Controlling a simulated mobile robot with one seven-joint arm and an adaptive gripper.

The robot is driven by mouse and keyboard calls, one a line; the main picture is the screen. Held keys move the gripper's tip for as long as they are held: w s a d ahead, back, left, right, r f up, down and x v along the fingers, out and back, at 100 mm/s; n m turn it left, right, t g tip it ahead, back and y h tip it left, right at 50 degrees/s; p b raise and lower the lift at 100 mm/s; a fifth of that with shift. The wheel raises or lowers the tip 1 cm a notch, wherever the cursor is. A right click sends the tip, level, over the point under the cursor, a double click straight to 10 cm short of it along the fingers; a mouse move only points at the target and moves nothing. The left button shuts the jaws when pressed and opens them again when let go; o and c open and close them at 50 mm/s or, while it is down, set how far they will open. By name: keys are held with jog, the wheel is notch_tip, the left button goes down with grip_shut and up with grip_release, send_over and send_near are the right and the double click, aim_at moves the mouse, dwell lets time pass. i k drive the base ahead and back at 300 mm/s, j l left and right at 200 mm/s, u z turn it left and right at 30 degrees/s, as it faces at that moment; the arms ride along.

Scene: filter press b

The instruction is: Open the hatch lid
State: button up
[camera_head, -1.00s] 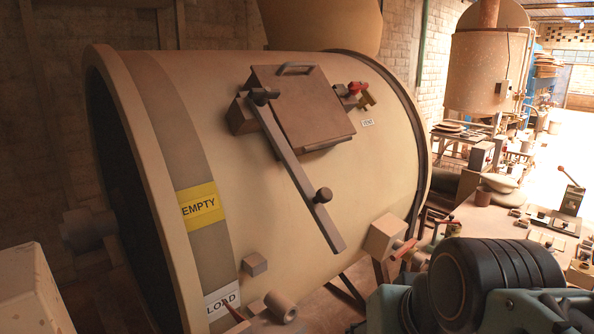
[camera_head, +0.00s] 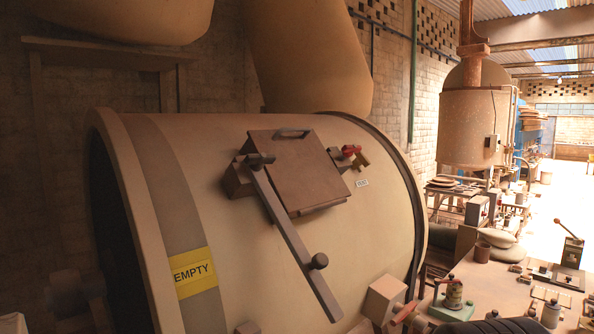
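The hatch lid (camera_head: 296,172) is a brown square plate with a curved handle (camera_head: 293,133) at its upper edge. It lies flat on the upper side of a large beige drum (camera_head: 225,260), and looks shut. A long bar (camera_head: 290,235) with a round knob (camera_head: 319,261) runs from a pivot at the lid's left side down across the drum. A red-handled valve (camera_head: 351,151) sits at the lid's right, above a small label (camera_head: 362,183).
A yellow EMPTY label (camera_head: 192,272) is on the drum's band. A box-shaped block (camera_head: 384,299) sticks out low on the drum. A bench (camera_head: 540,285) with valves and levers stands at the right. A tall tank (camera_head: 478,125) is behind it.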

aim_at(306, 180)
jog(key=u, duration=0.45)
jog(key=l+u, duration=0.1)
jog(key=u, duration=0.4)
jog(key=l+u, duration=0.1)
jog(key=u, duration=0.8)
jog(key=l+u, duration=0.1)
jog(key=u, duration=0.85)
jog(key=l+u, duration=0.1)
jog(key=u, duration=0.35)
jog(key=k+u, duration=0.1)
jog(key=u, duration=0.35)
jog(key=z, duration=0.5)
jog(key=k+l+z, duration=0.1)
jog(key=z, duration=0.4)
jog(key=l+z, duration=0.1)
jog(key=z, duration=0.4)
jog(key=l+z, duration=0.1)
jog(key=z, duration=0.4)
jog(key=l+z, duration=0.1)
jog(key=z, duration=0.35)
jog(key=l+z, duration=0.15)
jog(key=z, duration=0.35)
jog(key=l+z, duration=0.1)
jog(key=z, duration=0.9)
jog(key=i+l, duration=0.05)
